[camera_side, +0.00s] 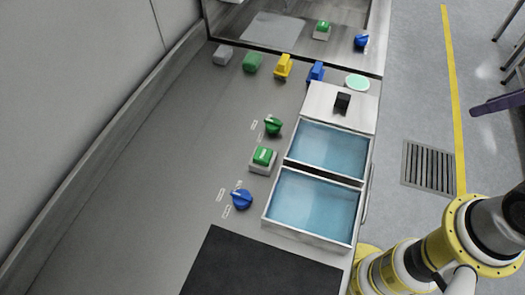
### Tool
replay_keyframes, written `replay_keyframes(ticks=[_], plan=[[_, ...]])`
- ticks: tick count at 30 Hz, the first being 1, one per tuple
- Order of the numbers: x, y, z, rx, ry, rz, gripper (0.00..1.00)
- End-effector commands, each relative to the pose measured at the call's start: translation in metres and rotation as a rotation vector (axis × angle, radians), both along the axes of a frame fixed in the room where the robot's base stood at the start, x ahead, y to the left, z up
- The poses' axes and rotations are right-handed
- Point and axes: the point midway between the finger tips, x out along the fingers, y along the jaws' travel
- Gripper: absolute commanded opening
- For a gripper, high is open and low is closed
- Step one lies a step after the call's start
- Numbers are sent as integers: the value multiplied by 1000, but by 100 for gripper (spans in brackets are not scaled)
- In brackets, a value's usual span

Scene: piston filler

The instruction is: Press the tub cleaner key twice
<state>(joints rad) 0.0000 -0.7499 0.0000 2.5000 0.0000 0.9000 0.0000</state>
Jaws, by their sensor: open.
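A green square push key (263,157) on a pale base stands on the grey counter, left of two blue-filled tubs. Its label is too small to read, so I cannot tell for sure that it is the tub cleaner key. A green rotary knob (273,125) is just behind it and a blue rotary knob (241,199) in front of it. The rear tub (285,158) and the front tub (265,214) have pale metal rims. My yellow and white arm shows at the bottom right, right of the counter; my gripper is out of the picture.
A pale lid (320,100) with a black handle sits behind the tubs. Several coloured blocks, including a yellow one (283,66), line the back. A dark mat (260,270) lies in front. A similar green key (322,30) shows in the back panel, perhaps reflected. The left counter is clear.

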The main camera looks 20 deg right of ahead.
Motion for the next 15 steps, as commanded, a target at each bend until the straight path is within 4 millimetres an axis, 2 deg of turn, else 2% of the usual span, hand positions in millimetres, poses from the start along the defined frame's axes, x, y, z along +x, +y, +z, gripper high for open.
replay_keyframes(ticks=[1, 7, 15], plan=[[0, 0, 0, 0, 0, 0, 34], [0, 0, 0, 0, 0, 0, 0], [0, 0, 0, 0, 0, 0, 0]])
